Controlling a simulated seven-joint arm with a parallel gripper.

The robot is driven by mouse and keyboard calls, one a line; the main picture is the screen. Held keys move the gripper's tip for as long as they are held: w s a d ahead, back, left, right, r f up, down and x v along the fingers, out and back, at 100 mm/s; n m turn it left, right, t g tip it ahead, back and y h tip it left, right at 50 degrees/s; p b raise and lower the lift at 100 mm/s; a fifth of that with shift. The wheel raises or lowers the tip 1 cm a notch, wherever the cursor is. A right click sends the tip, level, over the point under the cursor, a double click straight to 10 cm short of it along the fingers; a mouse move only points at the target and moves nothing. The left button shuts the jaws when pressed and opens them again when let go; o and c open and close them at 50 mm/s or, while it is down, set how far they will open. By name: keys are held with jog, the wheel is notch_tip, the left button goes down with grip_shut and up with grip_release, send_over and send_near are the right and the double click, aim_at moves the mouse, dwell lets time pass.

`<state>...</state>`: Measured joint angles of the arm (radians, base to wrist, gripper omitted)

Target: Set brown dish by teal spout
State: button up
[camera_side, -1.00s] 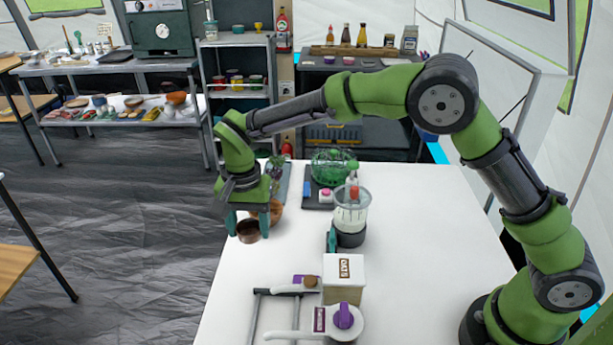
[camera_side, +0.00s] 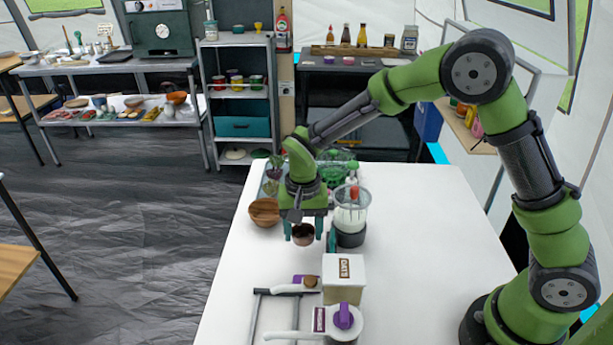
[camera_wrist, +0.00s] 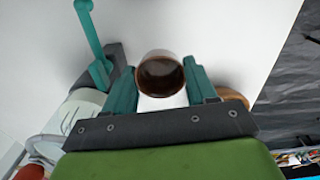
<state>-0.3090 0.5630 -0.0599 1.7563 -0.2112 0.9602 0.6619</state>
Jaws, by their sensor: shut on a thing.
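The brown dish (camera_side: 303,236) is a small round cup with a dark inside. My gripper (camera_side: 303,226) points down and is shut on it, one teal finger on each side. In the wrist view the dish (camera_wrist: 160,76) sits upright between the fingers. The dish is just left of the spout, with a small gap. The spout also shows in the wrist view (camera_wrist: 88,25), left of the dish. I cannot tell how high the dish is above the table.
A wooden bowl (camera_side: 264,212) is behind and left of my gripper. A box labelled oats (camera_side: 343,278) and a purple-knobbed white device (camera_side: 343,320) are in front. The white table (camera_side: 420,225) is clear to the right.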

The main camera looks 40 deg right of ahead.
aim_at(303, 241)
jog(key=shift+f, duration=1.9)
jog(key=shift+f, duration=0.15)
jog(key=o, duration=0.5)
notch_tip(303, 241, up, 12)
jog(key=shift+s+d+r+n+t+y, duration=0.5)
jog(key=shift+s+d+r+t, duration=0.8)
jog(key=shift+s+r, duration=1.3)
jog(key=shift+s+d+r+n+t+y, duration=0.15)
jog(key=shift+s+d+r+n+t, duration=0.85)
jog(key=shift+s, duration=2.55)
jog(key=shift+s+d+r+n+t+y, duration=0.4)
jog(key=shift+s+d+r+t, duration=1.1)
jog(key=shift+s+r, duration=1.3)
